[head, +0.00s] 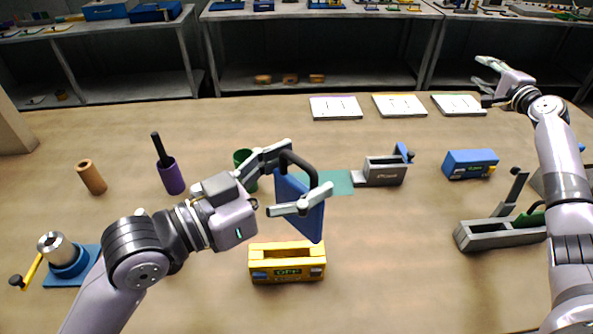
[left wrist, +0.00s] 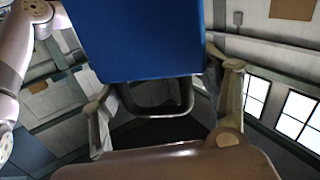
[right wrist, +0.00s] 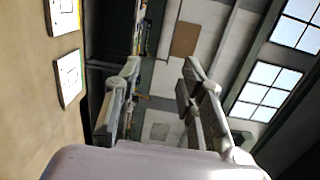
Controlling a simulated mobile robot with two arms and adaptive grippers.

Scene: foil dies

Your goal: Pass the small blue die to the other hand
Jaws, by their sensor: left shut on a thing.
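The small blue die (head: 300,205) is a flat blue plate with a dark curved handle. My left gripper (head: 296,180) is shut on it and holds it above the middle of the table, tilted. In the left wrist view the blue die (left wrist: 140,40) fills the upper middle, with its dark handle between the fingers of the left gripper (left wrist: 165,100). My right gripper (head: 484,72) is empty at the far right, well apart from the die. In the right wrist view the right gripper (right wrist: 160,85) has its fingers spread with nothing between them.
A yellow box (head: 287,262) stands below the held die. Behind are a green mat (head: 335,184), a green cup (head: 243,158) and a grey block (head: 384,172). A blue box (head: 469,163) and a grey tool (head: 500,232) are at right. White cards (head: 336,108) lie at the back.

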